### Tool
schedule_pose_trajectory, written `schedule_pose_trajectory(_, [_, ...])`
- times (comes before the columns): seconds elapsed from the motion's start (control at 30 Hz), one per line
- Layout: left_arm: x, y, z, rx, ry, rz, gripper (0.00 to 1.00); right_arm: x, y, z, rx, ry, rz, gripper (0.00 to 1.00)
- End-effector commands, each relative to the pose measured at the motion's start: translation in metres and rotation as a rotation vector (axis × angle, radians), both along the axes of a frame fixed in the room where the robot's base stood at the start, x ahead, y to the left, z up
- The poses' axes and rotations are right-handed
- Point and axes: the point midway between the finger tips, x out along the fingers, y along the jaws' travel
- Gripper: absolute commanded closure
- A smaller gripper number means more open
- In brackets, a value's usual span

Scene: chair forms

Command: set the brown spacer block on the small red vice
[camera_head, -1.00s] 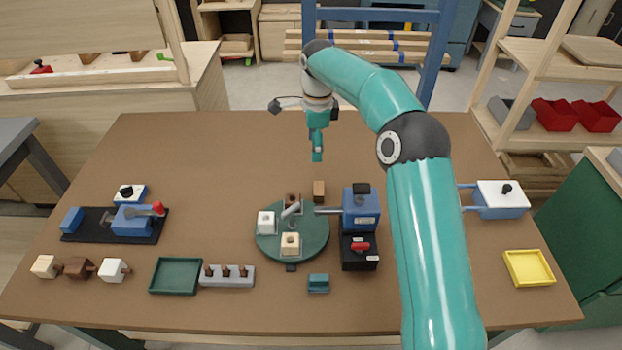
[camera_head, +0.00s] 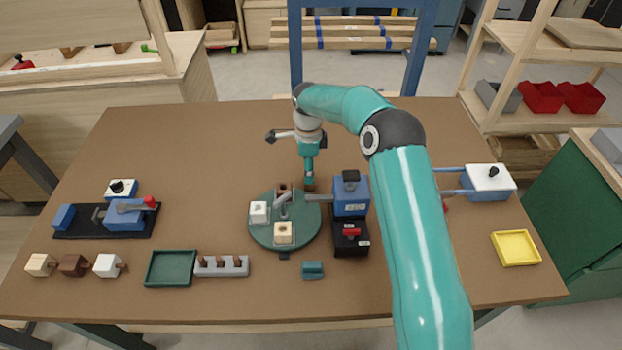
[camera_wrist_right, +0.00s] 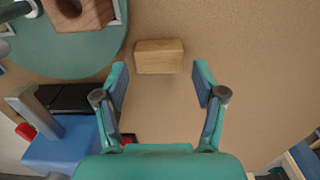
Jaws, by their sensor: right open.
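The brown spacer block (camera_wrist_right: 160,56) lies on the table just ahead of my open fingertips in the right wrist view, across the gap between them. In the head view the block (camera_head: 310,188) is mostly hidden under my right gripper (camera_head: 309,176), behind the green round plate. My right gripper (camera_wrist_right: 161,78) is open and empty, pointing down. A small red bit (camera_head: 446,208) shows beside my right arm in the head view; the arm hides the rest, so I cannot tell whether it is the small red vice. My left gripper is out of view.
The green round plate (camera_head: 262,236) carries several blocks. A blue machine (camera_head: 350,196) with a black, red-handled box (camera_head: 350,239) stands right of it. A blue vice with a red knob (camera_head: 128,214) is at left. A yellow tray (camera_head: 515,249) is at right. The table's back left is clear.

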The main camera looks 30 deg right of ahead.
Motion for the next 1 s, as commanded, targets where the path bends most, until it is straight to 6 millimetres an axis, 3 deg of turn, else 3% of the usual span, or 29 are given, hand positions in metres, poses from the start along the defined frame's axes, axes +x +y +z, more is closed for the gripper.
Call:
schedule_pose_trajectory(0.3, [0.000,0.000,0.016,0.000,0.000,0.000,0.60,-0.004,0.000,-0.039,0.001,0.003,0.001,0.30])
schedule_pose_trajectory(0.57, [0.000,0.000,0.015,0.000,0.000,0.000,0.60,-0.003,0.000,-0.043,0.001,0.001,0.002,0.30])
schedule_pose_trajectory(0.8, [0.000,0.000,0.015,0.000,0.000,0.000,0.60,-0.003,0.000,-0.042,0.001,0.001,0.002,0.70])
schedule_pose_trajectory(0.87, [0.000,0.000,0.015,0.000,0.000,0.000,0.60,-0.003,0.000,-0.042,0.001,0.001,0.001,0.78])
schedule_pose_trajectory(1.0, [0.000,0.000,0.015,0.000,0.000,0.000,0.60,-0.003,0.000,-0.042,0.001,0.001,0.001,0.78])
